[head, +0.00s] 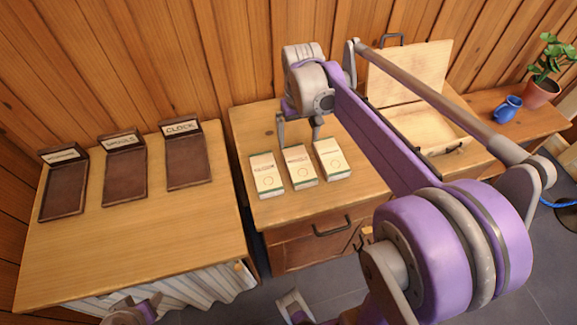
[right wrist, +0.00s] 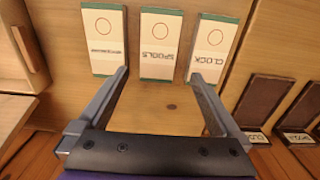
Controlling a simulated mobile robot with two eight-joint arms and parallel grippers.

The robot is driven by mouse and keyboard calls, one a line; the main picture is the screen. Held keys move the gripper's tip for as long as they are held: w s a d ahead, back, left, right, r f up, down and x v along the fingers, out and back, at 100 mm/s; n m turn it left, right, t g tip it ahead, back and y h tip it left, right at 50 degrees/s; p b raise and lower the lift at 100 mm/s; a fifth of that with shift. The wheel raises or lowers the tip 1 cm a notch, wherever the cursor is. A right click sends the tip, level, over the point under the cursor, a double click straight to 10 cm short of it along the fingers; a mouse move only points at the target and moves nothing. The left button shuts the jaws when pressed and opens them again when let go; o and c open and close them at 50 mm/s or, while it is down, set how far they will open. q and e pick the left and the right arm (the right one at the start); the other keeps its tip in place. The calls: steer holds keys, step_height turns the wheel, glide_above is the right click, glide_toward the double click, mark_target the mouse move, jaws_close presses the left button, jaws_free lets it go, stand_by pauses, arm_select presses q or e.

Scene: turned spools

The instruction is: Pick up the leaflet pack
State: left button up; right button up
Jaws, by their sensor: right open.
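Three white leaflet packs with green edges lie in a row on the wooden cabinet top: a left one (head: 267,176), a middle one (head: 299,167) and a right one (head: 332,160). In the right wrist view, the packs read CLOCK (right wrist: 211,50), SPOOLS (right wrist: 160,45) and a word too small to read (right wrist: 103,40). My right gripper (head: 300,138) is open and empty, at the back of the row. In its wrist view, its fingertips (right wrist: 160,75) straddle the line of the SPOOLS pack, with nothing between them.
Brown labelled trays stand on the left table: CLOCK (head: 187,171), a middle one (head: 125,182) and a left one (head: 64,190). An open wooden box (head: 412,80), a blue mug (head: 507,109) and a potted plant (head: 541,92) stand to the right. My right arm crosses over that side.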

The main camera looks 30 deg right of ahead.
glide_above(299, 163)
steer(key=f, duration=0.4)
steer(key=shift+w+d+f, duration=0.15)
steer(key=shift+w+f, duration=0.1)
steer(key=shift+f, duration=0.15)
steer(key=shift+s+f+b, duration=0.2)
steer(key=shift+f+b, duration=0.15)
steer(key=shift+f, duration=2.7)
steer(key=shift+c, duration=0.3)
steer(key=c, duration=1.2)
